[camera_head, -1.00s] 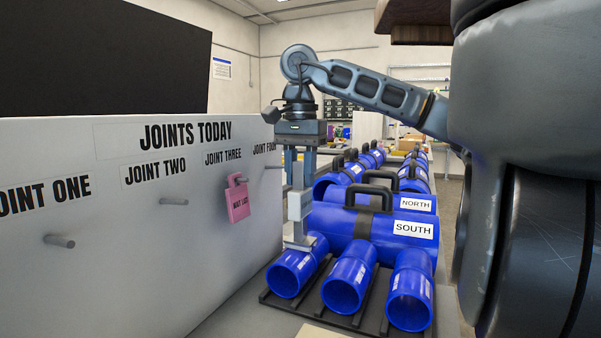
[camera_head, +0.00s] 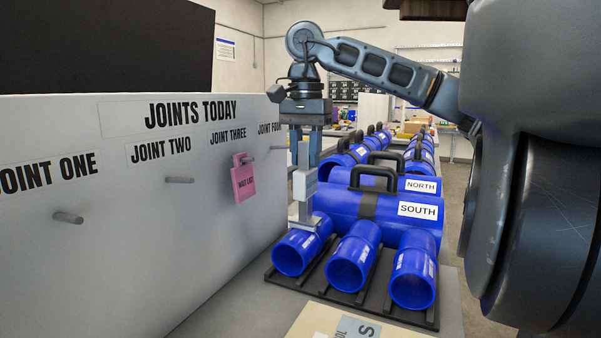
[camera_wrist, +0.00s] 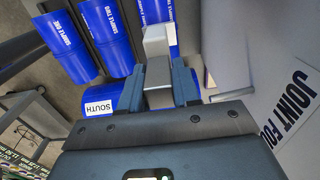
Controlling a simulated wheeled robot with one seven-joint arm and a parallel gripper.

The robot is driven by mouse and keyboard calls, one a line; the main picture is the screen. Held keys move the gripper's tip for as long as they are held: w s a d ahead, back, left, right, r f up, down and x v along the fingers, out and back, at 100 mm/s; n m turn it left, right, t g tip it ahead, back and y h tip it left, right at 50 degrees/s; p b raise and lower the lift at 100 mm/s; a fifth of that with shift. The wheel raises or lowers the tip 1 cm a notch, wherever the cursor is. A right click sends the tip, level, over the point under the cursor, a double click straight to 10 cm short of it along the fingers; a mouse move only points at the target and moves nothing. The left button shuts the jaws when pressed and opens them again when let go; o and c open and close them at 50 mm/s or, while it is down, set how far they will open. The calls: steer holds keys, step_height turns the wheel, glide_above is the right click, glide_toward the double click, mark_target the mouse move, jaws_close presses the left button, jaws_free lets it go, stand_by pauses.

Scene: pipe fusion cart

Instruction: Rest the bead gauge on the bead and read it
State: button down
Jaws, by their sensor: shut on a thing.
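My gripper (camera_head: 304,152) points down and is shut on the pale grey bead gauge (camera_head: 304,190). In the wrist view my gripper (camera_wrist: 170,85) has the gauge (camera_wrist: 157,70) between its dark fingers. The gauge hangs upright, its foot at the top of the left blue pipe sample (camera_head: 292,256). I cannot tell whether it touches the bead there; the gauge partly hides that spot. The middle sample (camera_head: 352,258) and right sample (camera_head: 413,275) lie beside it. The wrist view shows labels on sample one (camera_wrist: 66,45) and sample two (camera_wrist: 108,35). No gauge reading is legible.
The samples lie on a dark ribbed rack (camera_head: 283,279). Behind are blue pipes marked SOUTH (camera_head: 340,206) and NORTH (camera_head: 390,183), with black handles. A white JOINTS TODAY board (camera_head: 130,220) with pegs and a pink tag (camera_head: 243,182) stands close left. A card (camera_head: 315,322) lies in front.

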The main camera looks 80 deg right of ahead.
stand_by(0.8)
steer(key=shift+r+p, duration=1.85)
steer(key=shift+r, duration=1.7)
